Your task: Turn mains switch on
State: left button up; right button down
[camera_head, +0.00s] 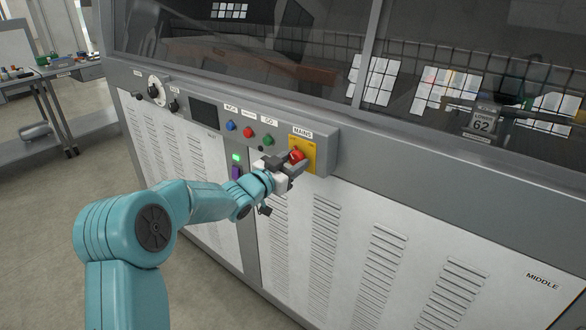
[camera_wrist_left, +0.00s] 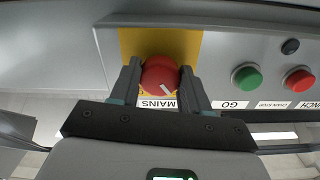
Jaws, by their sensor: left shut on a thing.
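The mains switch (camera_head: 296,155) is a red rotary knob on a yellow plate (camera_head: 309,152) at the right end of the control panel, under a "MAINS" label. In the left wrist view the red knob (camera_wrist_left: 160,76) has a white pointer mark slanting across its lower right, and the yellow plate (camera_wrist_left: 190,45) lies behind it. My left gripper (camera_head: 290,166) is at the knob. In the left wrist view the fingers of my left gripper (camera_wrist_left: 162,88) are on both sides of the knob, shut on it. My right gripper is not in view.
The panel carries a blue button (camera_head: 231,125), a red button (camera_head: 248,132), a green button (camera_head: 267,140) and a dark screen (camera_head: 205,112) left of the switch. The machine's vented front (camera_head: 400,240) extends right. A workbench stands far left.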

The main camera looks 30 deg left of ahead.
pick_arm(q)
jog(key=m+b, duration=0.1)
jog(key=b, duration=0.1)
jog(key=m+b, duration=0.2)
jog(key=shift+f+m, duration=0.3)
jog(key=m+b, duration=0.3)
jog(key=shift+r+m, duration=0.1)
jog(key=shift+m, duration=0.2)
jog(key=m+b, duration=0.3)
jog(key=m, duration=0.1)
jog(key=shift+a+r, duration=0.1)
jog(key=shift+r+m+b, duration=0.15)
jog(key=shift+m+b, duration=0.8)
jog(key=shift+m, duration=1.45)
jog(key=o, duration=1)
jog(key=shift+o, duration=0.2)
jog(key=s+a+b, duration=0.1)
jog(key=s, duration=1.5)
jog(key=shift+s, duration=0.15)
